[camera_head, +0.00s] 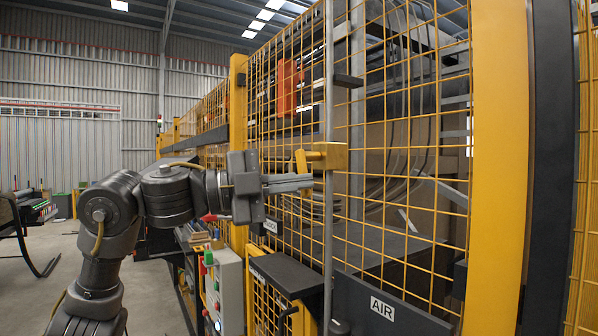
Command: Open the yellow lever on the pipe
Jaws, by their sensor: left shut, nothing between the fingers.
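The yellow lever (303,160) and its yellow valve body (331,155) sit on a thin grey vertical pipe (329,220) in front of the yellow mesh fence. My left gripper (309,182) comes in from the left, its fingers shut and empty, pointing right. The fingertips are just below the lever, close to the pipe; I cannot tell whether they touch either one. My right gripper is not in view.
The yellow mesh fence (400,215) and its thick yellow post (497,170) stand close on the right. A control box (224,290) with buttons stands under my left arm. Open floor lies at the left.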

